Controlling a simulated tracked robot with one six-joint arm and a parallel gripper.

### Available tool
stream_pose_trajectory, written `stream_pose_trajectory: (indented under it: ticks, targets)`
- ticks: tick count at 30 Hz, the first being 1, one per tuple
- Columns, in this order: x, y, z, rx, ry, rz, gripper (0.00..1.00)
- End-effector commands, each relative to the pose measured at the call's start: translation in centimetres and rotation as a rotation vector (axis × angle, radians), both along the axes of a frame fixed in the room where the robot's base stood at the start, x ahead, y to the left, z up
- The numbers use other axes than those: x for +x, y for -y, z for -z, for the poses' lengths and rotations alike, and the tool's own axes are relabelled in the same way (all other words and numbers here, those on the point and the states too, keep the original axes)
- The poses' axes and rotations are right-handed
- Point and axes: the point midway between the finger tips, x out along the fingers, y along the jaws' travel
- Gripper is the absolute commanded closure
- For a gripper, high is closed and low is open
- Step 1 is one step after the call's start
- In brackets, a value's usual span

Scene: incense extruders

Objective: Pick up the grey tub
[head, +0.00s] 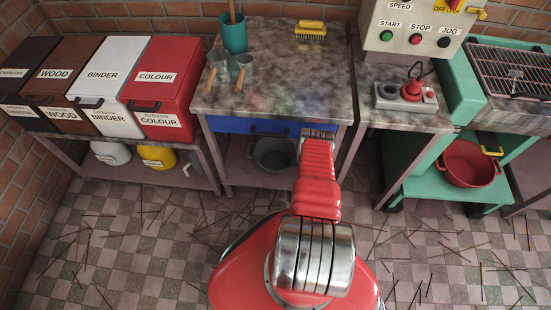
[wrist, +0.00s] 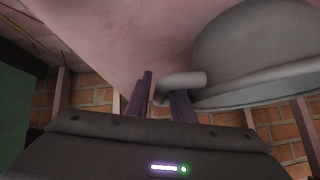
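The grey tub (head: 273,156) sits on the lower shelf of the middle bench in the head view, just left of my arm. In the wrist view the tub (wrist: 262,50) fills the upper right, apparently upside down because of the camera's roll. Its bent grey handle (wrist: 184,80) sticks out to the left. My gripper (wrist: 162,92) has its two dark fingers apart, with the end of the handle between them. I cannot tell whether a finger touches the handle. In the head view my gripper is hidden beyond my red arm.
The marbled bench top (head: 270,75) and blue drawer (head: 250,126) are above the tub. A white tub (head: 112,153) and a yellow tub (head: 157,157) stand under the left bench. A red tub (head: 468,163) sits on the green shelf at right. Thin sticks litter the floor.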

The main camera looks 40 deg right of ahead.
Motion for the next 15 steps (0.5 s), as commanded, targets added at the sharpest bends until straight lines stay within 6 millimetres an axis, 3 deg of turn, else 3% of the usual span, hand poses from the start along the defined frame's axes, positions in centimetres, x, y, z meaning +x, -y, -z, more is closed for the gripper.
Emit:
stream_pose_trajectory:
  ticks: [15]
  targets:
    - [0.82,0.76,1.04,-0.001,0.000,-0.001,0.79]
